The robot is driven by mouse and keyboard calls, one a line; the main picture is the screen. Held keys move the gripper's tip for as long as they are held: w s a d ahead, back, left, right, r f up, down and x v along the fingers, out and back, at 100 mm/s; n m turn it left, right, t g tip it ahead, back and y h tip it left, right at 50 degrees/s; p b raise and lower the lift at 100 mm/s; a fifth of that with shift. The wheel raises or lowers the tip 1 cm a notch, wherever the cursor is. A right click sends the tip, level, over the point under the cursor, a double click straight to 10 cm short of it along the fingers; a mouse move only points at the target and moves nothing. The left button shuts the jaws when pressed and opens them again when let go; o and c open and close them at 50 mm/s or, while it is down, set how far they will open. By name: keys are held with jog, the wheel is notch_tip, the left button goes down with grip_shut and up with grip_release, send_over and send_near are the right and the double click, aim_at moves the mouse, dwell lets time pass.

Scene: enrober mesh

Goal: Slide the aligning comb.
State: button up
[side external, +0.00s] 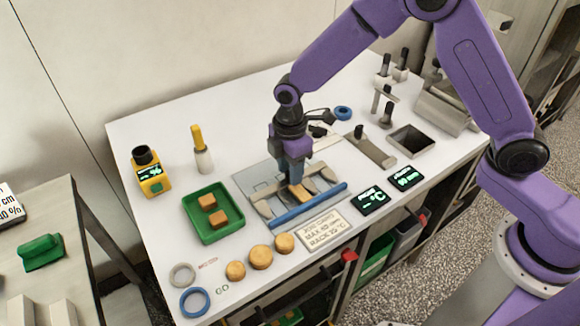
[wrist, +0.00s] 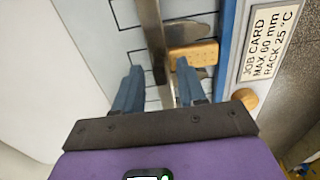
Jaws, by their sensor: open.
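A long grey-beige bar (side external: 318,171), which looks to be the aligning comb, lies across the grey plate (side external: 256,183), roughly parallel to the blue rail (side external: 307,207). In the wrist view the bar (wrist: 153,45) runs between the two blue fingers of my gripper (wrist: 159,68). My gripper (side external: 295,182) points down over the middle of the plate and is open.
A green tray (side external: 190,230) with tan blocks stands left of the plate. Several round tan pieces (side external: 261,257) and the job card (side external: 323,233) lie in front. Two dark displays (side external: 370,199) and an open metal box (side external: 411,140) are to the right.

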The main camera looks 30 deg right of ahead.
jog(key=shift+c, duration=0.3)
grip_shut()
jog(key=shift+w, duration=4.05)
jog(key=shift+o, duration=0.3)
grip_release()
notch_tip(320, 180, up, 18)
jog(key=shift+f, duration=0.25)
